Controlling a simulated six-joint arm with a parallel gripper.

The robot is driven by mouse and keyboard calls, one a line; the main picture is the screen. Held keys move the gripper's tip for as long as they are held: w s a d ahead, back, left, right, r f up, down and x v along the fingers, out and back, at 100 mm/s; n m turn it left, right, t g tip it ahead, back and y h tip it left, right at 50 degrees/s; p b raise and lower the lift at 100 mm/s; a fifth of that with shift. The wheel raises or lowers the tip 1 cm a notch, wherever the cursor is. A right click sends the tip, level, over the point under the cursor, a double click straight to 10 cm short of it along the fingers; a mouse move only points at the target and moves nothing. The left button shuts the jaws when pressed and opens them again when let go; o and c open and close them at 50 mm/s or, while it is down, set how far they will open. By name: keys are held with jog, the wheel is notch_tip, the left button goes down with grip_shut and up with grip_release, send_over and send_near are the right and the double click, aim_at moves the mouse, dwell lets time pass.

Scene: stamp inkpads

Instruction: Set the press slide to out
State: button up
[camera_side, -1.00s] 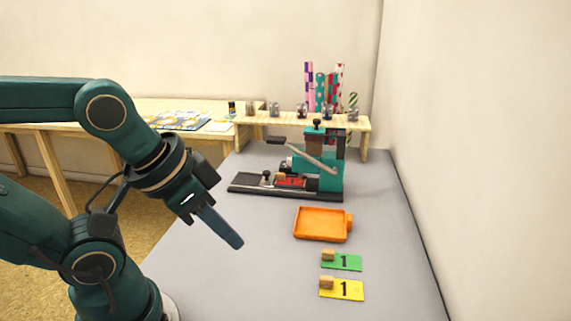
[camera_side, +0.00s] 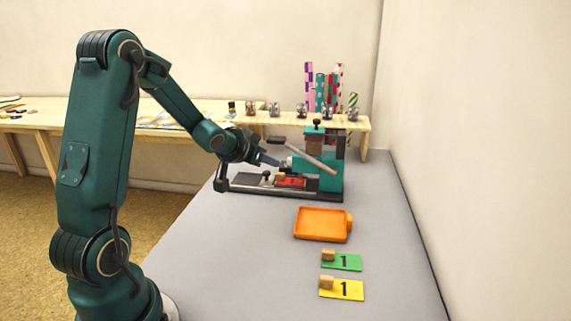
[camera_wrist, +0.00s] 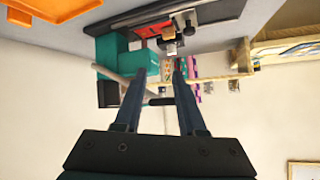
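The press (camera_side: 325,170) is a teal body on a long black base with a raised grey lever (camera_side: 312,155). A low slide with a red inset (camera_side: 290,182), a small wooden block (camera_side: 280,177) and a dark knob (camera_side: 266,175) lies on the base at its left part. My gripper (camera_side: 277,162) is just above the slide, left of the press body. In the wrist view, which looks inverted, my gripper (camera_wrist: 160,70) has its two fingers apart with nothing clasped between them. The red inset (camera_wrist: 146,29) and the knob (camera_wrist: 188,16) show beyond the fingertips.
An orange tray (camera_side: 298,226) sits in front of the press. A green card (camera_side: 353,263) and a yellow card (camera_side: 353,291), each with a wooden block, lie nearer. A wooden shelf (camera_side: 290,118) with small jars and patterned rolls stands behind. The grey tabletop's left front is clear.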

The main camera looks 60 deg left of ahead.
jog(key=n+t, duration=0.1)
jog(key=t, duration=0.1)
send_near(265, 173)
jog(key=w, duration=0.2)
jog(key=shift+w+a+f, duration=0.25)
jog(key=shift+w+f, duration=0.05)
jog(key=shift+f, duration=0.05)
jog(key=shift+s+a+f+t, duration=0.15)
jog(key=shift+a+f+t, duration=0.15)
jog(key=shift+f, duration=0.2)
jog(key=shift+x, duration=2.5)
jog(key=shift+c, duration=0.3)
grip_shut()
